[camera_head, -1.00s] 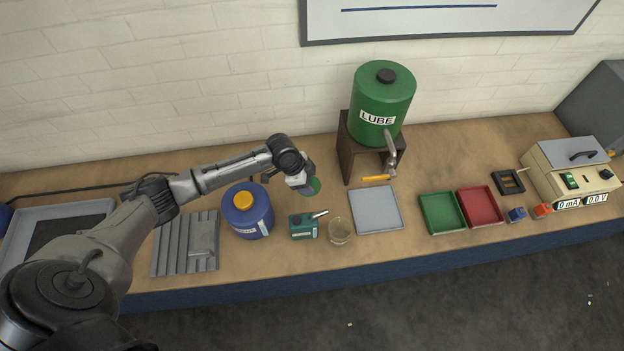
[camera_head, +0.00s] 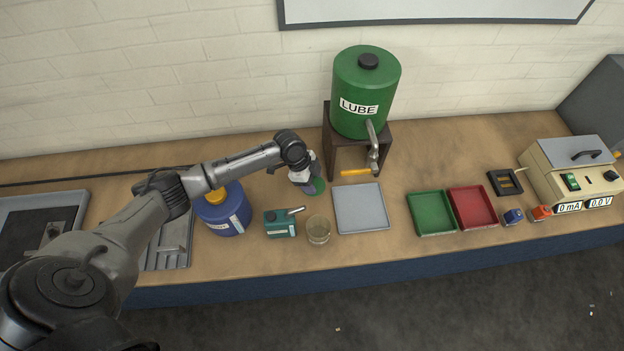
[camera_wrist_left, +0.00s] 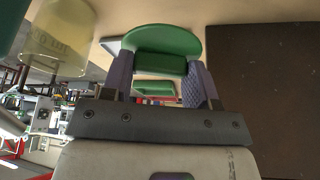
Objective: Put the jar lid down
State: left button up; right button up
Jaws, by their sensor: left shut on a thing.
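The green jar lid (camera_head: 318,187) is held by my left gripper (camera_head: 309,185), behind the open glass jar (camera_head: 318,231) and in front of the lube stand. In the left wrist view, the lid (camera_wrist_left: 168,40) is a round green disc with a thick grip part between the two fingers of my left gripper (camera_wrist_left: 160,72). The lid is close to the bench top; I cannot tell if it touches. The jar (camera_wrist_left: 60,35) shows at the upper left there. My right gripper is not in view.
The green lube tank (camera_head: 366,95) stands on a brown stand (camera_head: 334,150) behind the lid. A small teal oil can (camera_head: 280,224) and a blue container (camera_head: 224,210) stand to the left.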

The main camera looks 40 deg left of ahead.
pick_arm(q)
jog(key=shift+f+b, duration=1.4)
jog(key=shift+f, duration=1.1)
jog(key=shift+f+b, duration=0.25)
jog(key=shift+b, duration=0.1)
jog(key=shift+f+b, duration=0.35)
jog(key=shift+f, duration=0.2)
jog(key=shift+f, duration=0.25)
jog(key=o, duration=1)
